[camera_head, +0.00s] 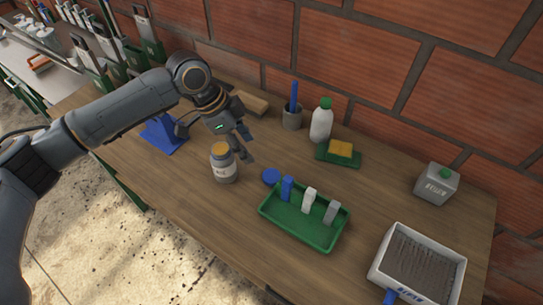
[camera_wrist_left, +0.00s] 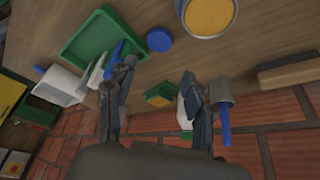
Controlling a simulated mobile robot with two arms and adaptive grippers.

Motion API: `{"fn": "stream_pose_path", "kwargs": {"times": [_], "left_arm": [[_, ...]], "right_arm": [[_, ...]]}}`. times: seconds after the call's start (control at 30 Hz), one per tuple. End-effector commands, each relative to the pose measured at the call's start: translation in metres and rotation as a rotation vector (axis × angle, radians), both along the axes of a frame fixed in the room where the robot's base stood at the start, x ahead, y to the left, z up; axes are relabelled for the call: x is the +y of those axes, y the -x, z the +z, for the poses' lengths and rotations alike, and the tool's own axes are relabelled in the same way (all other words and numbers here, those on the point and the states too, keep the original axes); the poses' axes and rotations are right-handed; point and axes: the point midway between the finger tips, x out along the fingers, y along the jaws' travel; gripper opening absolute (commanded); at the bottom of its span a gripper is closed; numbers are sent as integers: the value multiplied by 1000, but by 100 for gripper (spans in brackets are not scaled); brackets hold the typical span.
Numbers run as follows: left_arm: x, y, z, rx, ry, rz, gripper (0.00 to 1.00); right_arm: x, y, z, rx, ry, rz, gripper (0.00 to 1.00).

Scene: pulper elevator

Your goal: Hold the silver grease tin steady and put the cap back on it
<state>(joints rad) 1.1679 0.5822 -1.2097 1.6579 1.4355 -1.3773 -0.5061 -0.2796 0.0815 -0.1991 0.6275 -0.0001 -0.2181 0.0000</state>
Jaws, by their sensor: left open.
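The silver grease tin (camera_head: 223,172) stands upright and uncapped on the wooden table, with yellow-orange grease at its mouth and a pale label on its side. It also shows at the top of the left wrist view (camera_wrist_left: 232,30). A round blue cap (camera_head: 271,176) lies flat on the table to the right of the tin, apart from it. The cap also shows in the left wrist view (camera_wrist_left: 159,39). My left gripper (camera_head: 246,147) is open and empty, just behind and above the tin, its fingers (camera_wrist_left: 158,75) apart. My right gripper is out of view.
A green tray (camera_head: 290,228) with blue, white and grey pieces sits close to the cap. Behind are a wooden block (camera_head: 250,102), a pen cup (camera_head: 292,119), a white bottle (camera_head: 321,122) and a yellow sponge (camera_head: 340,148). A blue stand (camera_head: 163,135) is left of the tin.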

Motion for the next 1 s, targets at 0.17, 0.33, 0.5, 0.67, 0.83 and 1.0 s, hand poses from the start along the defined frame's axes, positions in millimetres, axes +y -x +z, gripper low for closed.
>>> {"fn": "stream_pose_path", "kwargs": {"times": [0.17, 0.33, 0.5, 0.67, 0.83, 1.0], "left_arm": [[1, -1, 1, 0, -1, 0, 53], [1, -1, 1, 0, -1, 1, 53], [0, -1, -1, 0, -1, 1, 53], [-9, -1, -22, 4, -3, 1, 53], [-22, -1, -53, 4, -2, 1, 53], [-30, -2, -74, 1, -2, 1, 53]], "right_arm": [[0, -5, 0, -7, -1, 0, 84], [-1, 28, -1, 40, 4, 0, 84], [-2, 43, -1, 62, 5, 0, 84], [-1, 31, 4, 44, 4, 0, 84], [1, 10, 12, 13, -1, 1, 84], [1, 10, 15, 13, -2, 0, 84]]}}
